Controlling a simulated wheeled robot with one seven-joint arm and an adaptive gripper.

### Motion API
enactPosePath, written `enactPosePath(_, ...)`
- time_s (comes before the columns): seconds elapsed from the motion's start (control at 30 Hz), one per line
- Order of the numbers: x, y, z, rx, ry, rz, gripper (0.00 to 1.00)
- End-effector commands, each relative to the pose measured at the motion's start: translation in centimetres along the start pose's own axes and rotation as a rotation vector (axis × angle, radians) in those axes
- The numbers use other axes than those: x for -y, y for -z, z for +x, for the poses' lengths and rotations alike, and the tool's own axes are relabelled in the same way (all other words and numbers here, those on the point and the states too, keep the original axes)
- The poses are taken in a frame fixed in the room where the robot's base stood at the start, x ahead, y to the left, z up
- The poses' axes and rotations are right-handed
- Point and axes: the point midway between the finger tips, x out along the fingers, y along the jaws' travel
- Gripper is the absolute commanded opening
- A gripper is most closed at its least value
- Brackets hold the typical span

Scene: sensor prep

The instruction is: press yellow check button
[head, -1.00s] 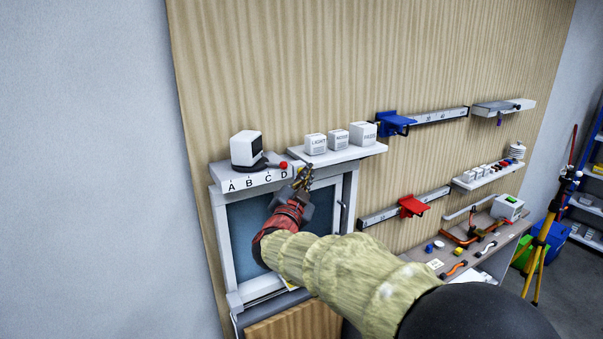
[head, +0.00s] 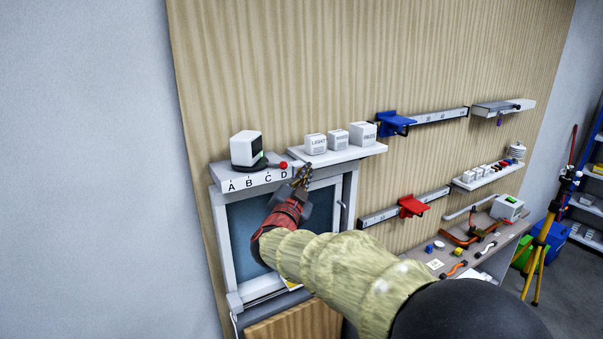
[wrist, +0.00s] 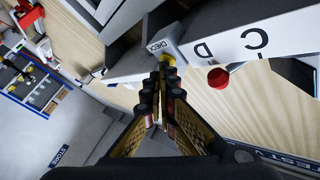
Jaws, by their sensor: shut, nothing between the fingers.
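The yellow check button (wrist: 168,60) shows in the wrist view, just beyond my fingertips, on a grey block beside the printed word CHECK. My gripper (wrist: 161,74) is shut and empty, its fingertips pointing at the button and overlapping its near edge. I cannot tell whether they touch it. In the head view my gripper (head: 303,173) is at the right end of the lettered ledge (head: 235,184), below the small shelf. The button cannot be made out there behind the fingers.
A red ball knob (head: 283,165) sits close left of my gripper, by the letter D; it also shows in the wrist view (wrist: 218,78). A white device (head: 246,149) stands on the ledge. White boxes (head: 338,139) stand on the shelf (head: 360,152) just above right.

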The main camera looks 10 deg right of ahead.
Motion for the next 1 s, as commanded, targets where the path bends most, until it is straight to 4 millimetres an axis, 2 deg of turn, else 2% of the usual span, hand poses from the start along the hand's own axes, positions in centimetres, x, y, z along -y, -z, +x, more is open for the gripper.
enactPosePath(0.4, -0.8, 0.7, -1.1, 0.000, 0.000, 0.000, 0.00)
enactPosePath(0.73, -0.9, 0.8, -1.2, 0.000, 0.000, 0.000, 0.00)
enactPosePath(1.0, -2.1, 1.9, -2.8, -0.001, 0.000, 0.001, 0.00)
